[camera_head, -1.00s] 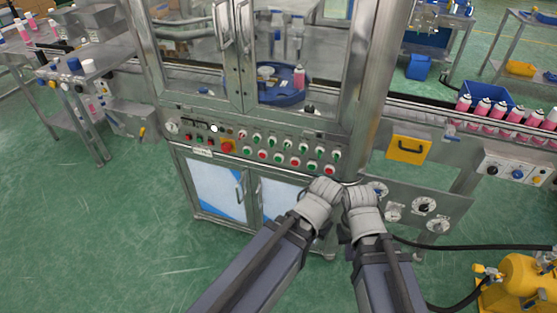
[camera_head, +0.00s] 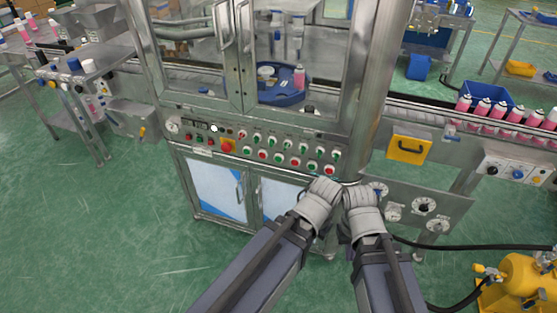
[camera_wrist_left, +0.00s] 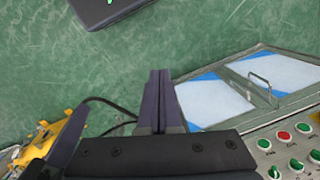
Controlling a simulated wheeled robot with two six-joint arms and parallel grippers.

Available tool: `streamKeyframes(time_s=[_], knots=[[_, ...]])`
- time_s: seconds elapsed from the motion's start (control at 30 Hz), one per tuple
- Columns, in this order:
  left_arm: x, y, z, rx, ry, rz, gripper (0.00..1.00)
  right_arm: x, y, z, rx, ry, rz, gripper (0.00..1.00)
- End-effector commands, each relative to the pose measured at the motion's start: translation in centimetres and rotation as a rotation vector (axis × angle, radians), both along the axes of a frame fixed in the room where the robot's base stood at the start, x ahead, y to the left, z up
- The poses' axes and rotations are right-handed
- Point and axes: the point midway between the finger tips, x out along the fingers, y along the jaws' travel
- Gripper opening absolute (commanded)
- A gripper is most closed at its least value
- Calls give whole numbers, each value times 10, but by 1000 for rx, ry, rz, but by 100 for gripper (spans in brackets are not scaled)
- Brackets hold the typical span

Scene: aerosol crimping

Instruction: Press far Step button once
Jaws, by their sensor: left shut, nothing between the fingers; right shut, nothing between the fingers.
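Labels are too small to read, so I cannot tell which button is the far Step button. My left gripper (camera_head: 326,185) is shut and empty, just below the panel's right end. Its shut fingers (camera_wrist_left: 158,95) show in the left wrist view over the floor, with several panel buttons (camera_wrist_left: 284,136) at lower right. My right gripper (camera_head: 355,190) is shut and empty, close beside the left one.
Machine doors with handles (camera_head: 240,190) lie below the panel. A side panel with dials (camera_head: 424,204) stands right of my grippers. A conveyor with pink cans (camera_head: 498,110) runs behind at right. A yellow compressor (camera_head: 525,280) with a black hose sits lower right. Green floor is free at left.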

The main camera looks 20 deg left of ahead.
Motion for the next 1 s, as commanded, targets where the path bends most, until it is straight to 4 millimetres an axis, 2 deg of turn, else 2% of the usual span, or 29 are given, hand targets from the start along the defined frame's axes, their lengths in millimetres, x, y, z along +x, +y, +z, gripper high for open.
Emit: streamKeyframes(time_s=[0.07, 0.17, 0.27, 0.37, 0.5, 0.7, 0.9, 1.0], knots=[[4, 1, -4, -9, -7, 13, 0, 0, 0, -4, 0, 0, 0, 0], [21, 4, -17, -50, -36, 67, 0, 0, 0, -16, 0, 0, 0, 0], [52, 13, -37, -127, -96, 172, 0, 0, 0, -36, 0, 0, 0, 0], [93, 29, -57, -225, -178, 315, 0, 0, 0, -59, 0, 0, 0, 0], [148, 62, -75, -363, -300, 523, 0, 0, 0, -87, 0, 0, 1, 0], [210, 125, -87, -526, -466, 795, 0, 0, 0, -121, 0, 0, 1, 0], [245, 180, -89, -634, -586, 983, 0, 0, 0, -141, 0, 0, 1, 0], [253, 198, -88, -667, -623, 1037, 0, 0, 0, -146, 0, 0, 1, 0]])
